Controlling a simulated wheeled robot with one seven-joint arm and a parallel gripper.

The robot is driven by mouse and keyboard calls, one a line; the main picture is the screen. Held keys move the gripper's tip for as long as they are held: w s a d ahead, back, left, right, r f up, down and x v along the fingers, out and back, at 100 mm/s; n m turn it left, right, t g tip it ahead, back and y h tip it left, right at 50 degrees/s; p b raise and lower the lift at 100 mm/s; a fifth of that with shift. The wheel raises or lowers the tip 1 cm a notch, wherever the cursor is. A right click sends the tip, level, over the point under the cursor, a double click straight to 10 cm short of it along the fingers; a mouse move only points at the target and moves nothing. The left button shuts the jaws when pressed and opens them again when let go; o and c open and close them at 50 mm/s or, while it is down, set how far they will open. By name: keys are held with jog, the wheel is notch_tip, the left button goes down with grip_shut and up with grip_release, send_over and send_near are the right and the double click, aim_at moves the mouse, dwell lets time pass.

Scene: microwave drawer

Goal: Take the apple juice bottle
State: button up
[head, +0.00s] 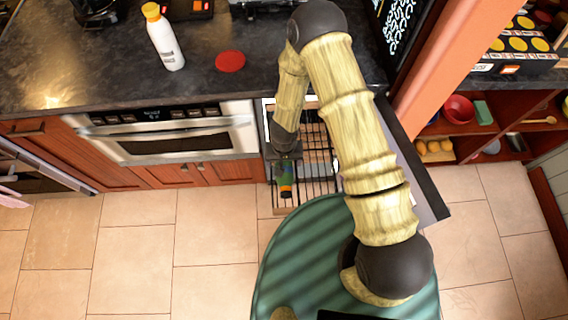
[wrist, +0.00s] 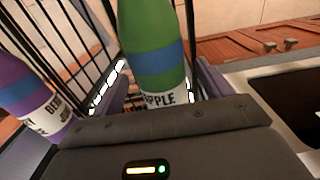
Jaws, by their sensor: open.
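The apple juice bottle (wrist: 155,65) is green with a blue band and a white label reading "APPLE" in the wrist view. It lies between the two fingers of my open gripper (wrist: 152,88); whether they touch it I cannot tell. The bottle's far end is cut off in the wrist view.
A purple bottle (wrist: 25,95) with a white label stands close on the left in the wrist view, by the rack's dark wires. A white bottle (head: 163,40) and a red disc (head: 230,61) are on the dark counter (head: 100,65).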

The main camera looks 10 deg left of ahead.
dwell(0.5)
jog(key=c, duration=1.4)
jog(key=shift+o, duration=0.2)
notch_tip(320, 180, up, 10)
jog(key=shift+p, duration=1.25)
